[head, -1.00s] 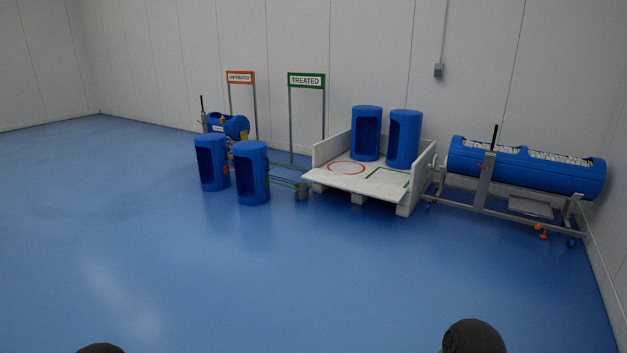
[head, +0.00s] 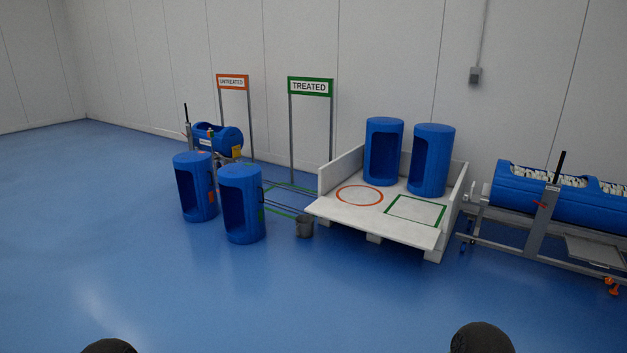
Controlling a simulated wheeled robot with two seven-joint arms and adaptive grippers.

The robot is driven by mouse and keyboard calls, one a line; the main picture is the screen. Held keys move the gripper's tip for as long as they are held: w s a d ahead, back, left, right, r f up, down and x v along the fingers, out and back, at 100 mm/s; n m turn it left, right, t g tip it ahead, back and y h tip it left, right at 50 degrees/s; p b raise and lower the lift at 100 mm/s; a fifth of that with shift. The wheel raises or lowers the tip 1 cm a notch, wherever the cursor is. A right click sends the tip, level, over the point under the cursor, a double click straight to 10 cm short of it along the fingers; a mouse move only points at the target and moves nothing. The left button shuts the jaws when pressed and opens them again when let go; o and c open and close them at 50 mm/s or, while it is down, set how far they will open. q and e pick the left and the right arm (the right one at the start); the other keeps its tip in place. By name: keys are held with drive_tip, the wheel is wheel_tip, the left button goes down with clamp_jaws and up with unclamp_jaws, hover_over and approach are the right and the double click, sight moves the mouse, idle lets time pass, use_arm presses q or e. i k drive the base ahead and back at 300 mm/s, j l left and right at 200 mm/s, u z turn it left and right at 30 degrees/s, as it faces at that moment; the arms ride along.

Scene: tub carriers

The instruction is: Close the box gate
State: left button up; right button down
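The white box (head: 341,176) stands on pallet feet against the back wall, with low walls at its left, back and right. Its front is open, and a flat white panel (head: 385,222) lies level at the front edge, which looks like the lowered gate. Two blue tubs, one on the left (head: 383,152) and one on the right (head: 432,160), stand upright inside at the back. The box floor has an orange ring (head: 360,195) and a green square (head: 415,210). Dark rounded parts of my arms show at the bottom edge, but neither gripper is visible.
A tub carrier (head: 560,196) stands close on the right, another (head: 219,138) behind left. Signs (head: 310,87) (head: 233,82) stand behind. The floor in front is clear.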

sight(425, 237)
drive_tip(key=i, duration=2.5)
drive_tip(key=i+z, duration=0.15)
drive_tip(key=i, duration=0.4)
drive_tip(key=i+j+z, duration=0.2)
drive_tip(key=i, duration=0.3)
drive_tip(key=i+j+z, duration=0.15)
drive_tip(key=i, duration=0.35)
drive_tip(key=i+j+z, duration=0.15)
drive_tip(key=i+j, duration=0.15)
drive_tip(key=i, duration=0.2)
drive_tip(key=i+j+z, duration=0.3)
drive_tip(key=i, duration=0.15)
drive_tip(key=i+j+z, duration=0.35)
